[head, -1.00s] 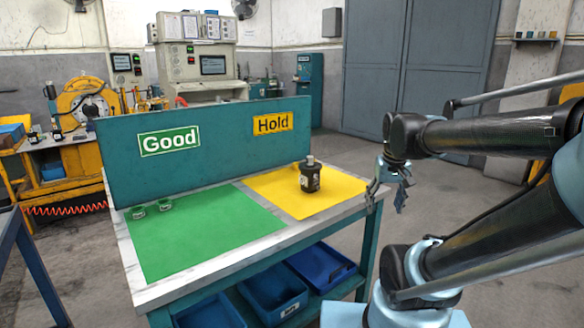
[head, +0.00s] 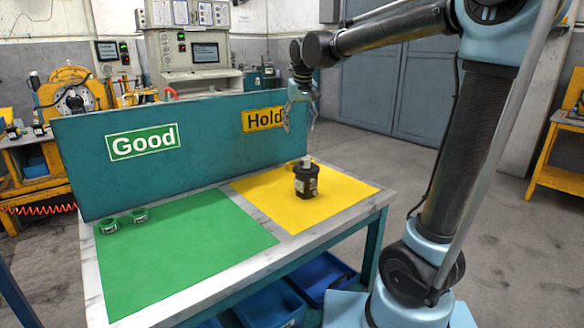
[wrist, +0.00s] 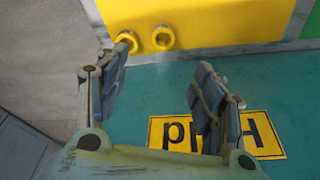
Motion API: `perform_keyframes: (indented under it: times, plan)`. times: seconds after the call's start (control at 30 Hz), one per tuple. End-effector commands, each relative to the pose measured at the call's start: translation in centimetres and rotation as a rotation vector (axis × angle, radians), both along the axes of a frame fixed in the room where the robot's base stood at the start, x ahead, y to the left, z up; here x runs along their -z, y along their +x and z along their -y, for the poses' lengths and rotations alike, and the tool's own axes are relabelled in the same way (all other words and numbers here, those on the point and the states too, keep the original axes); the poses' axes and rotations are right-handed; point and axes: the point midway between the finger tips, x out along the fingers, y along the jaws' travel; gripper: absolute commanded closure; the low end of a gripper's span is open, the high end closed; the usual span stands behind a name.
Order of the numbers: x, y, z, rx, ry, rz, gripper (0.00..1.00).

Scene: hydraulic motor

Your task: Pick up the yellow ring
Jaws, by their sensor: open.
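Two yellow rings show side by side on the yellow mat in the wrist view, a left ring (wrist: 127,40) and a right ring (wrist: 163,38). The left one is partly covered by a finger. In the head view they are mostly hidden behind the black motor (head: 306,182), with a bit of yellow at its left. My gripper (head: 300,122) hangs fingers down in front of the Hold sign, well above the mat. In the wrist view my gripper (wrist: 162,64) is open and empty, apart from the rings.
An upright teal panel (head: 80,165) with Good and Hold signs stands along the table's back edge. The mat's middle is clear.

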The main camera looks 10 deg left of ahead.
Motion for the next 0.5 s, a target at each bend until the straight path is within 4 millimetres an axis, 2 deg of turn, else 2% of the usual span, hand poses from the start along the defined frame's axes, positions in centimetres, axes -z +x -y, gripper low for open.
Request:
perform_keyframes:
  times: [0.03,0.17,0.5]
  plan:
    - [0.0,0.0,-0.7,-0.008,0.000,0.001,0.38]
    - [1.0,0.2,-1.6,-0.016,0.001,0.001,0.38]
    - [6.7,1.3,-2.7,-0.022,0.001,0.001,0.38]
